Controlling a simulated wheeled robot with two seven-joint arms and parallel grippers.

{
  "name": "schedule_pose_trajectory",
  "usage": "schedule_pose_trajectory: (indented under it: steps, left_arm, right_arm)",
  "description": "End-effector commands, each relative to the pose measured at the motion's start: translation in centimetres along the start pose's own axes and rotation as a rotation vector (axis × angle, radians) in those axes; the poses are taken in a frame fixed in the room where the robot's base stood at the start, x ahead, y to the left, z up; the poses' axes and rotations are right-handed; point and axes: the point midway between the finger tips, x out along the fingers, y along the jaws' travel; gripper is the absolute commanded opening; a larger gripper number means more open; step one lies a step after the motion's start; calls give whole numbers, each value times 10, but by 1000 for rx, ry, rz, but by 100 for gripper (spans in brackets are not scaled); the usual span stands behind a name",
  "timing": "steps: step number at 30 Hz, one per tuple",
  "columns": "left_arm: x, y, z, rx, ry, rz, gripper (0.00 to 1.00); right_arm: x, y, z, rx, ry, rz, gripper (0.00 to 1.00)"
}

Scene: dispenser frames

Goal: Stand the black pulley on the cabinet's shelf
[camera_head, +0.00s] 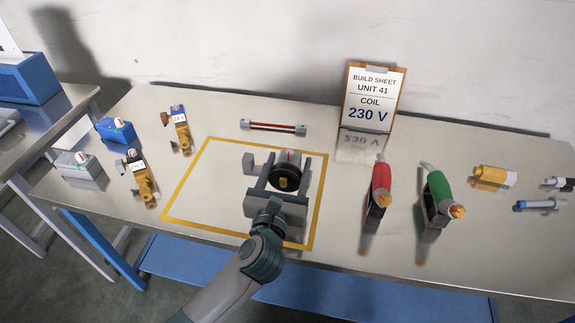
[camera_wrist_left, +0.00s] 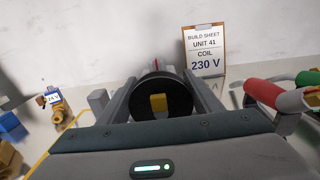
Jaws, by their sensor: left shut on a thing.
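The black pulley (camera_head: 286,178) is a dark round wheel with a yellow block at its middle. My left gripper (camera_head: 287,170) is shut on it, one grey finger on each side, over the yellow-outlined area of the table. In the left wrist view the pulley (camera_wrist_left: 160,97) faces me upright between the fingers (camera_wrist_left: 161,92). I cannot tell whether it touches what is below; the gripper body hides its lower part. A small light part with a red mark shows just behind the pulley. No cabinet shelf is clearly seen. My right gripper is not in view.
A grey block (camera_head: 249,163) stands left of the gripper. Yellow-bodied valves (camera_head: 139,180) and small boxes (camera_head: 76,167) are at left.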

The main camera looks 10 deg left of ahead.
Motion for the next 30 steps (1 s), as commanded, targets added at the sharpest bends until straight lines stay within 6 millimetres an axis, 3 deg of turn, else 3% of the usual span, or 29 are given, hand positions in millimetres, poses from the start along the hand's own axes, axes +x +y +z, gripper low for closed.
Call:
schedule_pose_trajectory:
  steps: [8, 16, 22, 30]
  left_arm:
    - [-14, 13, -2, 0, -1, 8, 8]
    - [-70, 58, -7, 1, 3, 30, 8]
    - [-114, 87, 0, 2, 1, 35, 8]
    - [-139, 101, 9, 1, -4, 32, 8]
  right_arm:
    - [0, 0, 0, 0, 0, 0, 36]
    - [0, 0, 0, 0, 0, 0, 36]
    - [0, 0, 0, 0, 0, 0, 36]
    - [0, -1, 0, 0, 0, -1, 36]
